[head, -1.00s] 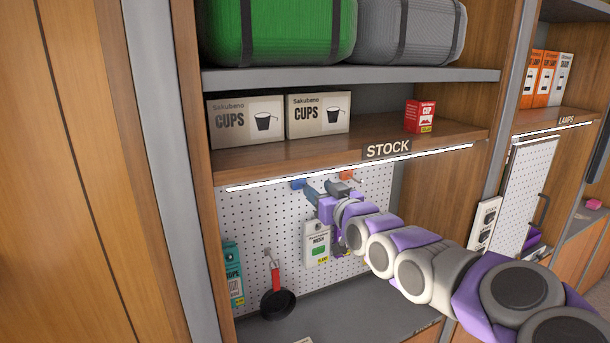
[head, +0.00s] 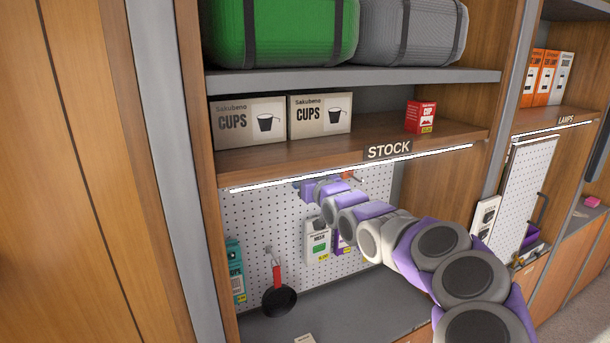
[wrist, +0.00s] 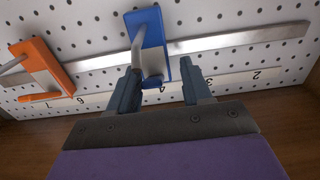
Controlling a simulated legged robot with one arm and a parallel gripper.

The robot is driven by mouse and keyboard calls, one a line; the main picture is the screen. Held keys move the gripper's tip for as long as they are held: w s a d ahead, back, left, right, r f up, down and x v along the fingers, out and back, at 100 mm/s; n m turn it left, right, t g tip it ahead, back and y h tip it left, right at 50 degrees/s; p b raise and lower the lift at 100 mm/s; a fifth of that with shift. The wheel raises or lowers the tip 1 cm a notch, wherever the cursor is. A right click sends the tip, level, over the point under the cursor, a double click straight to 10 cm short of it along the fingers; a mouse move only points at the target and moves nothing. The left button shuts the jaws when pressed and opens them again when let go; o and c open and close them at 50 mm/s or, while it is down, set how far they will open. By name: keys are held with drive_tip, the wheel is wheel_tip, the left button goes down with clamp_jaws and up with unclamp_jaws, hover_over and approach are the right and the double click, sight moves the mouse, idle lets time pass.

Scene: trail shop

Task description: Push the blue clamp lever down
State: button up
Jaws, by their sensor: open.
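The blue clamp (wrist: 151,32) is on a metal rail across the pegboard in the wrist view, with a grey metal bar (wrist: 137,40) along its left side. My gripper (wrist: 160,74) is open, its two dark fingers on either side of the clamp's near end. The left finger is close to or touching the grey bar; I cannot tell which. The near end of the clamp and its lever is partly hidden by the left finger. In the head view my gripper (head: 304,184) is small, just under the STOCK shelf, and the blue clamp is not clearly visible.
An orange clamp (wrist: 42,68) sits left of the blue one on the same rail (wrist: 220,40). A numbered strip runs along the pegboard. The STOCK shelf (head: 440,146) is just above my arm. A black pan (head: 279,300) and hanging packs (head: 318,242) are below.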

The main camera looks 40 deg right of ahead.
drive_tip(key=shift+d, duration=0.15)
drive_tip(key=shift+d+f, duration=0.1)
drive_tip(key=shift+d, duration=0.5)
drive_tip(key=c, duration=0.4)
drive_tip(key=shift+w+a, duration=0.1)
drive_tip(key=shift+a, duration=0.25)
clamp_jaws()
drive_tip(key=shift+d, duration=0.1)
drive_tip(key=shift+f+t+b, duration=0.25)
drive_tip(key=shift+t+b, duration=0.15)
drive_tip(key=shift+b, duration=0.5)
drive_tip(key=shift+w+t+h+b, duration=0.1)
drive_tip(key=shift+t+h+b, duration=0.2)
drive_tip(key=shift+h+b, duration=0.15)
drive_tip(key=shift+r, duration=0.1)
